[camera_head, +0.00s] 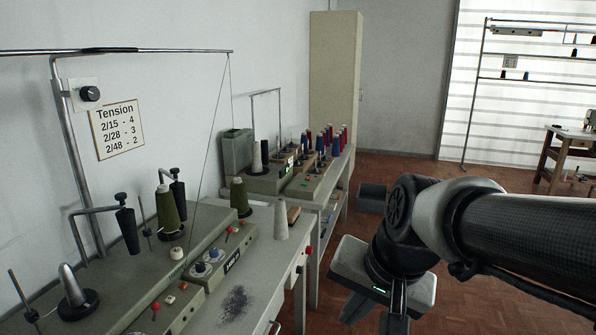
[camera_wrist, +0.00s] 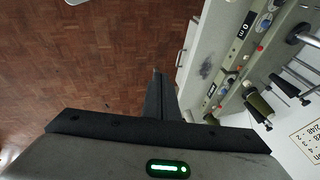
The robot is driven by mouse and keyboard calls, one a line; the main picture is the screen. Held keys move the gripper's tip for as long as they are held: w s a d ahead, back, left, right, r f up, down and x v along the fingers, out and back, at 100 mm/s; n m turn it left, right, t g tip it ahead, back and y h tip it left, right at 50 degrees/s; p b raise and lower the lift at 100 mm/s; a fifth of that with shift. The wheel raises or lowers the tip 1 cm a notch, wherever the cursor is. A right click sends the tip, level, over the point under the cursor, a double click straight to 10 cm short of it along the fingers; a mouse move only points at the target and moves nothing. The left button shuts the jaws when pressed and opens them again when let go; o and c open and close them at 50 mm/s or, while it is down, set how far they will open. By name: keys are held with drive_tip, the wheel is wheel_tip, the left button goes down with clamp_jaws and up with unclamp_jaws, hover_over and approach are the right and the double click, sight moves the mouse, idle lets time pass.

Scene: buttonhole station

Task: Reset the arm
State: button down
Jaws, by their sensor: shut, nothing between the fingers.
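My arm comes in from the right in the head view, and its wrist hangs in front of the bench over the brick-coloured floor. My gripper (camera_head: 375,322) points downward at the lower edge of that view, where its fingertips are cut off. In the wrist view my gripper (camera_wrist: 157,76) has its fingers together with nothing between them. It is apart from the bench (camera_head: 262,318) and touches nothing that I can see.
The bench carries a grey machine, green thread cones (camera_head: 168,208) and a pale empty cone (camera_head: 281,221). A second table behind holds red and blue spools (camera_head: 335,142). A grey bin (camera_head: 372,198) stands on the floor. Open floor (camera_head: 480,180) lies beyond my arm.

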drive_tip(key=s+d+r+n+t+h+p, duration=0.1)
drive_tip(key=s+d+r+n+h, duration=0.1)
drive_tip(key=s+d+r+n, duration=0.35)
wheel_tip(320, 180, up, 10)
drive_tip(key=s+m+p, duration=0.1)
drive_tip(key=p, duration=1)
drive_tip(key=shift+s+p, duration=0.2)
drive_tip(key=shift+p, duration=0.15)
